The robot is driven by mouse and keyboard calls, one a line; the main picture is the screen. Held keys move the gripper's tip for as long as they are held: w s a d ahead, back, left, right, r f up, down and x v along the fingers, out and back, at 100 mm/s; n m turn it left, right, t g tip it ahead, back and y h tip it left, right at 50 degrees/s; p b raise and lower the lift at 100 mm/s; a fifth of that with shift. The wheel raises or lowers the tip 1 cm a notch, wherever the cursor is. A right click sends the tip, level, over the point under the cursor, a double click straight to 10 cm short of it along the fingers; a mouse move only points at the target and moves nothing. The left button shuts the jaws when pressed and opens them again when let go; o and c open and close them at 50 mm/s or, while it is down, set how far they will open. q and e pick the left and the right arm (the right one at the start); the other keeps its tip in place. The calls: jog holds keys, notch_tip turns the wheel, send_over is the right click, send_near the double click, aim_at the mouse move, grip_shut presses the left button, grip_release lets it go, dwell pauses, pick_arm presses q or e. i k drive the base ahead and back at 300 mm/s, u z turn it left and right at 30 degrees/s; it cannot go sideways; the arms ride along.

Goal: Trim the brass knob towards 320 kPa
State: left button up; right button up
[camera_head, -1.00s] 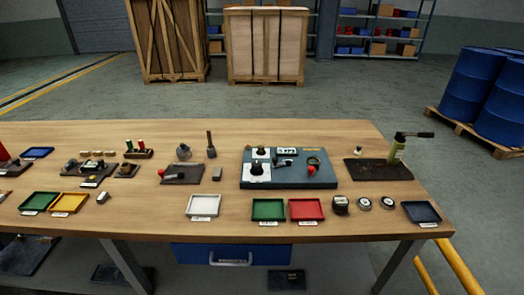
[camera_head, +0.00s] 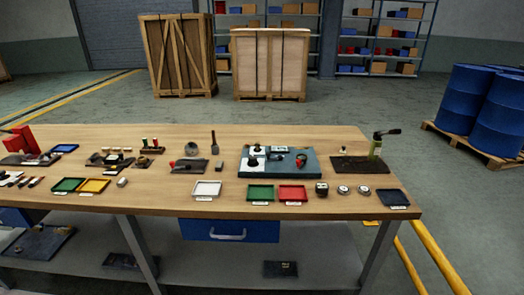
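The teal pumpset panel (camera_head: 302,173) sits on the right half of the wooden workbench (camera_head: 340,200). Two white plates with black knob-like parts are on its left side. A small pale display (camera_head: 278,149) is at its back edge, its reading too small to make out. A red knob (camera_head: 299,164) is at the right of the panel, by a dark ring. I cannot make out which part is the brass knob. Neither of my grippers is in view.
White (camera_head: 207,189), green (camera_head: 260,193) and red (camera_head: 292,193) trays lie along the bench's front edge, with small round gauges to their right. Crates and blue drums (camera_head: 470,98) stand beyond on the floor.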

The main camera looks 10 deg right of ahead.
aim_at(257, 145)
jog(key=z, duration=0.3)
jog(key=i, duration=1)
jog(key=u, duration=0.3)
